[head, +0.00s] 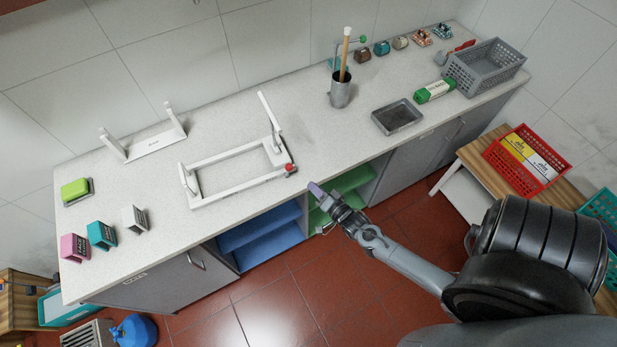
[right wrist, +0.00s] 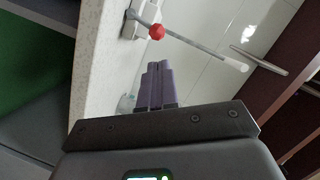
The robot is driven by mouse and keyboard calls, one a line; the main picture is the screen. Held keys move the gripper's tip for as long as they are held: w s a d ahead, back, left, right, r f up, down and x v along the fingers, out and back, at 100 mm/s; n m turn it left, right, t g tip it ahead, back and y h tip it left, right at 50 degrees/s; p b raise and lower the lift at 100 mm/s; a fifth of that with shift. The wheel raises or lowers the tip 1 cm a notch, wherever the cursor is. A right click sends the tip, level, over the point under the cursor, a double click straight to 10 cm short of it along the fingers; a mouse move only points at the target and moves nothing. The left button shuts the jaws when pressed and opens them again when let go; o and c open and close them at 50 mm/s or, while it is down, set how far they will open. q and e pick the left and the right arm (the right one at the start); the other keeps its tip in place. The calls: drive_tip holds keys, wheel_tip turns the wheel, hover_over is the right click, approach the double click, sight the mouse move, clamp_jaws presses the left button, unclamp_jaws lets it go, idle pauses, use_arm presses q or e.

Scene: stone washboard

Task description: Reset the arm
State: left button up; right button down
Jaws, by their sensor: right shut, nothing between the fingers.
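My right gripper (head: 314,188) is at the front edge of the counter, with its arm coming in from the lower right. Its purple fingers are together with nothing between them; they also show in the right wrist view (right wrist: 158,85). A white frame (head: 236,172) with a red knob (head: 291,168) stands on the counter to the left of the gripper. The red knob also shows in the right wrist view (right wrist: 156,31), beyond the fingertips. The gripper is apart from the frame. My left gripper is not in view.
The stone counter (head: 230,125) holds a grey metal tray (head: 397,117), a cup (head: 340,92) with a stick, a grey basket (head: 486,66), a white rack (head: 147,142) and small boxes (head: 102,235). A red crate (head: 525,160) sits at the right. The counter middle is clear.

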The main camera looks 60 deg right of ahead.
drive_tip(key=s+a+r+n+g+y+p, duration=0.1)
drive_tip(key=a+r+n+g+y+p, duration=0.35)
drive_tip(key=a+r, duration=1.05)
drive_tip(key=s+a+r+n+g, duration=0.2)
drive_tip(key=s+n+g, duration=0.1)
drive_tip(key=s+n, duration=0.3)
drive_tip(key=s+a+r+n+g, duration=0.2)
drive_tip(key=s+r+n+g, duration=0.1)
drive_tip(key=s+n, duration=0.3)
drive_tip(key=shift+s+a+g, duration=0.25)
drive_tip(key=shift+s+g, duration=0.05)
drive_tip(key=shift+g, duration=0.45)
